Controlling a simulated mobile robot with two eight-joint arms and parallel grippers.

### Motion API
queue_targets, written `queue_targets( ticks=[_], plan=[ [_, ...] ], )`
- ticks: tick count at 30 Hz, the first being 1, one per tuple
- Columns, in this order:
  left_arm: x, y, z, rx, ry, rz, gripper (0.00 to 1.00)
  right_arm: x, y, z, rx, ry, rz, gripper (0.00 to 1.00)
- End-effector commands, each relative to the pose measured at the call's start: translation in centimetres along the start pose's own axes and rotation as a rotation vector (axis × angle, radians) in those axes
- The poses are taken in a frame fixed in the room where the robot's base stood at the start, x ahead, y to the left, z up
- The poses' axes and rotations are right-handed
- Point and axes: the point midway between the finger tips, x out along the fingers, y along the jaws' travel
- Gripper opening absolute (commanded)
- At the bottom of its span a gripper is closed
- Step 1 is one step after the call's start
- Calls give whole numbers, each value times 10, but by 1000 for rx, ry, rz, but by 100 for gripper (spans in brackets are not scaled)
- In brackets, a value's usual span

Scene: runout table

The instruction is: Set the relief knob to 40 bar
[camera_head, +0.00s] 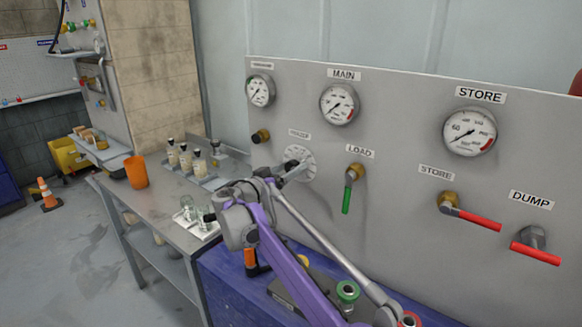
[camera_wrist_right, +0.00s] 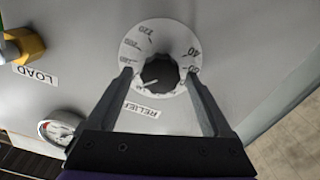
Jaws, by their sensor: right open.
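The relief knob (camera_wrist_right: 160,74) is a black round knob at the centre of a white numbered dial (camera_wrist_right: 165,34). The 40 mark shows at the dial's right side in the right wrist view. A pale line shows on the knob's lower left, but I cannot surely read its setting. My right gripper (camera_wrist_right: 159,76) is open, with one finger on each side of the knob; I cannot tell whether they touch it. In the head view the dial (camera_head: 301,154) is partly hidden behind my right gripper (camera_head: 290,171). My left gripper is not in view.
The green load lever (camera_head: 347,196) hangs right of the dial. Red store (camera_head: 480,220) and dump (camera_head: 536,253) levers are further right. Gauges, including the main gauge (camera_head: 339,104), sit above. A side table (camera_head: 150,217) with bottles and an orange cup (camera_head: 136,172) stands left.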

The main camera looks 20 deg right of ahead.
Motion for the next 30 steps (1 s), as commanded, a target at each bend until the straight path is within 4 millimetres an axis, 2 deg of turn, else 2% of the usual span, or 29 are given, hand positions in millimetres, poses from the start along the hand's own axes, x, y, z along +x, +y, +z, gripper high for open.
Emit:
queue_targets(
  ticks=[4, 13, 27, 30],
  plan=[
    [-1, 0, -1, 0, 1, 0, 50, 11, 0, 0, 0, 0, 0, 85],
    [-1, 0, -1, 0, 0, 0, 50, 13, 0, 0, 0, 0, -1, 85],
    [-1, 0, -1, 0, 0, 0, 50, 12, 0, 0, 0, 0, 0, 0],
    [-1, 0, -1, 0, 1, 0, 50, 12, 0, 0, -2, 0, 0, 0]
  ],
)
